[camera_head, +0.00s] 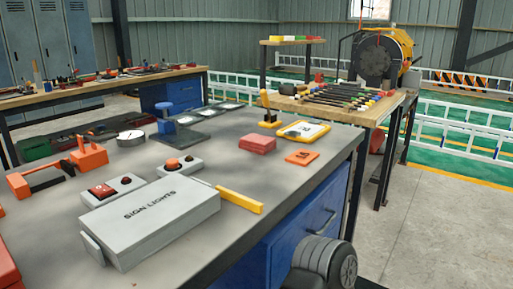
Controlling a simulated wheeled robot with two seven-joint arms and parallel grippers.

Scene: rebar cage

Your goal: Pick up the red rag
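The red rag (257,144) looks like a folded, flat red stack. It lies on the grey workbench top (238,232), right of its middle and toward the far edge. Nothing covers it. Neither my left nor my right gripper shows. A dark grey rounded arm part of mine is at the bottom right, beside the bench's blue drawers.
A yellow-framed device (303,130) and an orange card (302,157) lie right of the rag. A yellow-handled tool stands behind it. A grey "SIGN LIGHTS" box (150,222), switch boxes and a yellow bar (240,200) lie nearer. Bare bench surface lies between.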

